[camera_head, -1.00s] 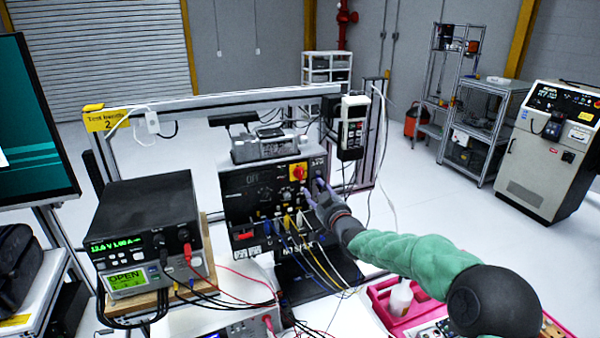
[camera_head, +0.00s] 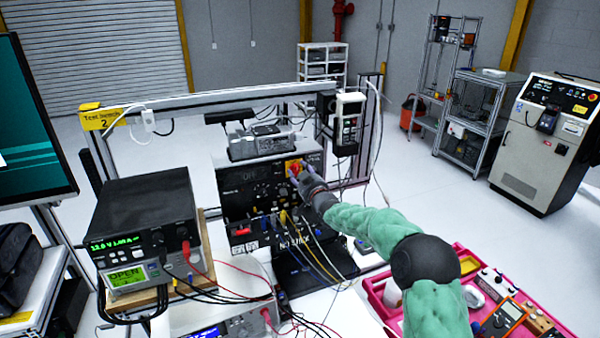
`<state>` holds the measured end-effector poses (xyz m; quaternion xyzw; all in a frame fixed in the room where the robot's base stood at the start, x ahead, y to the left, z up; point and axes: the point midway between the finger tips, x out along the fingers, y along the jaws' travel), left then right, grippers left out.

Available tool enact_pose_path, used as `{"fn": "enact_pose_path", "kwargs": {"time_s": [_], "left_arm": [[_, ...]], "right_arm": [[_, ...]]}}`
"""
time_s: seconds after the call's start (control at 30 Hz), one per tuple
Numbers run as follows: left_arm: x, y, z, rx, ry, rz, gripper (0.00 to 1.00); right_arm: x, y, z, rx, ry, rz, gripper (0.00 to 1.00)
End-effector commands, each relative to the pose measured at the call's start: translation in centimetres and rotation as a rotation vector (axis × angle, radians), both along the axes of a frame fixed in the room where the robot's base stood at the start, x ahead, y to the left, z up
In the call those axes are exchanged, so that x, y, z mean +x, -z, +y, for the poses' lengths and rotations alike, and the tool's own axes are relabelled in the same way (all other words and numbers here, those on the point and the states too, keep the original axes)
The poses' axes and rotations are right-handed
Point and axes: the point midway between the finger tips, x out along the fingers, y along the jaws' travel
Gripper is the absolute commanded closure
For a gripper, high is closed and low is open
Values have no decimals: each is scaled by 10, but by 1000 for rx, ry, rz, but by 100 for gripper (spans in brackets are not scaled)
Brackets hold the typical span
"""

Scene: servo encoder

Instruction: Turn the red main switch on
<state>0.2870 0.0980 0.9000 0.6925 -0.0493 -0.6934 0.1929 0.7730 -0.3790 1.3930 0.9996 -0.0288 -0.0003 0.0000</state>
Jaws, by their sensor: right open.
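The red main switch (camera_head: 293,167) sits on a yellow plate at the upper right of the black front panel of the test unit (camera_head: 236,200). I cannot tell whether the fingers touch the knob. The angle of the knob is too small and too covered to read. My left gripper is not in view.
Blue, yellow and white cables (camera_head: 312,258) hang from the panel below my right arm. A power supply (camera_head: 145,225) stands at left. A pink tray (camera_head: 375,290) with tools lies at lower right. A handheld meter (camera_head: 348,124) hangs beside the unit.

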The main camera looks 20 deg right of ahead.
Motion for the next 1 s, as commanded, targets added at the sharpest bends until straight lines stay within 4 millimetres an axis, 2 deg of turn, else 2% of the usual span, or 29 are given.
{"fn": "enact_pose_path", "kwargs": {"time_s": [0.27,0.3,0.43,0.47,0.77,1.0], "left_arm": [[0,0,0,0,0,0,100],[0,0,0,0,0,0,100],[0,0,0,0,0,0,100],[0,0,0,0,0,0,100],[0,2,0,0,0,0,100],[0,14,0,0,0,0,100]], "right_arm": [[1,0,0,0,0,0,55],[1,0,0,0,0,0,58],[1,0,0,0,0,0,94],[1,0,0,0,0,0,100],[1,0,0,12,0,-2,100],[1,2,0,99,0,-7,100]]}}
